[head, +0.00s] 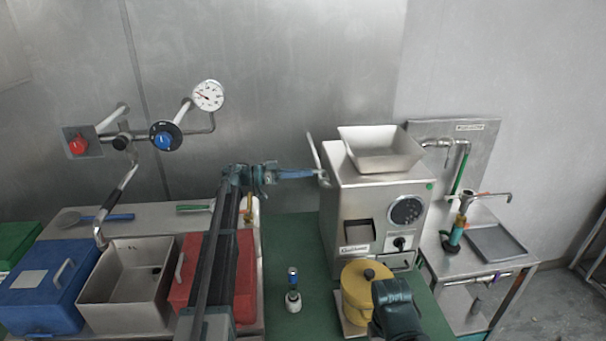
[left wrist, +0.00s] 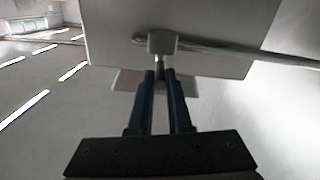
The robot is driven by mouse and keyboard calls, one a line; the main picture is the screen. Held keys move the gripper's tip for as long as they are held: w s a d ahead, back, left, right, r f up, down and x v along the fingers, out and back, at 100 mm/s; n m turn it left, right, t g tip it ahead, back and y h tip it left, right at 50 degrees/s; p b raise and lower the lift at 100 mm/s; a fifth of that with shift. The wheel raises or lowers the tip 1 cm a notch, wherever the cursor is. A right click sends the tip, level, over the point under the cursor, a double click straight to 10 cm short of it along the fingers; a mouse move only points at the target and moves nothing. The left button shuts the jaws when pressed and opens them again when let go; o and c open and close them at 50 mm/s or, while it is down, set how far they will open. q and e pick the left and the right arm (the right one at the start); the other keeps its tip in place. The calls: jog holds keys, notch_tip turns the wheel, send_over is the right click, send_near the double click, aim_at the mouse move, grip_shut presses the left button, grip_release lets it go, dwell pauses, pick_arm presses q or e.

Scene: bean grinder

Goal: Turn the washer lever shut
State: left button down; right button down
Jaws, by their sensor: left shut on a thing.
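A thin silver lever (head: 314,152) stands on the left side of the steel grinder (head: 376,215), tilted up and left. My left gripper (head: 318,174) reaches in from the left at the lever's lower end. In the left wrist view, my left gripper (left wrist: 162,76) is shut on the short metal shaft below the lever's block (left wrist: 162,42), and the rod (left wrist: 250,52) runs off to the right. No label shows whether this is the washer lever. My right gripper (head: 396,308) is beside the yellow pot (head: 365,283); its fingertips are hidden.
A pale hopper (head: 380,150) tops the grinder. A small bottle (head: 293,295) stands on the green mat (head: 290,240). A steel sink (head: 125,280), blue box (head: 45,295) and red box (head: 245,270) are at left. A tap with a green handle (head: 461,172) is at right.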

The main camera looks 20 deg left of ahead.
pick_arm(q)
jog(key=c, duration=1.1)
grip_release()
jog(key=shift+w, duration=0.1)
jog(key=v, duration=1.3)
jog(key=shift+a, duration=0.35)
jog(key=shift+s+f, duration=0.15)
jog(key=shift+s, duration=0.1)
